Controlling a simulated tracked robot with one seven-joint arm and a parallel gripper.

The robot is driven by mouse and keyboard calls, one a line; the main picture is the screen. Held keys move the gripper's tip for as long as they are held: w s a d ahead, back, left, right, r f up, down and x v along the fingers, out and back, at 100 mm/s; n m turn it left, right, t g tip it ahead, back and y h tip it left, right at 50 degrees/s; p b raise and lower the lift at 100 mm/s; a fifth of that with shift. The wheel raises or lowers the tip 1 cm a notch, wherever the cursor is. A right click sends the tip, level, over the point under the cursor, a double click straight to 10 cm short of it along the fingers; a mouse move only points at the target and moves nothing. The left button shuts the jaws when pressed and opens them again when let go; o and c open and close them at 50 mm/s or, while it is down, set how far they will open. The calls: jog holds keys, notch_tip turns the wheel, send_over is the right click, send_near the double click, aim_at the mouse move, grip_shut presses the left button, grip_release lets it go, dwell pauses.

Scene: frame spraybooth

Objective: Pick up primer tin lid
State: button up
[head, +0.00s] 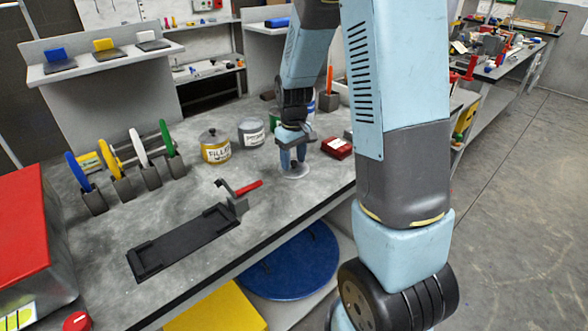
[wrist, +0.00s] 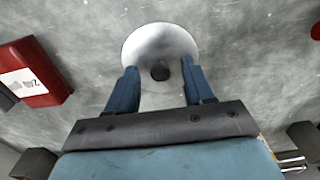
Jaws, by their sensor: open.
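The primer tin lid looks to be the round pale grey disc (wrist: 160,45) with a dark knob (wrist: 160,71) on the grey bench top. It also shows in the head view (head: 295,171), under my gripper (head: 293,160). In the wrist view my gripper (wrist: 160,80) is open, with one blue finger on each side of the knob and a gap on both sides. I cannot tell whether the fingertips touch the disc. A grey tin (head: 251,133) with a partly readable label stands behind and left of my gripper.
A yellow filler tin (head: 215,148) with a lid stands left of the grey tin. A red box (head: 338,148) lies close right of my gripper. A black fixture (head: 185,240) with a red-handled clamp (head: 246,188) lies in front. Several coloured discs in dark stands (head: 122,188) are at left.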

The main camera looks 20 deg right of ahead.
grip_shut()
dwell(0.3)
jog(key=shift+r, duration=0.15)
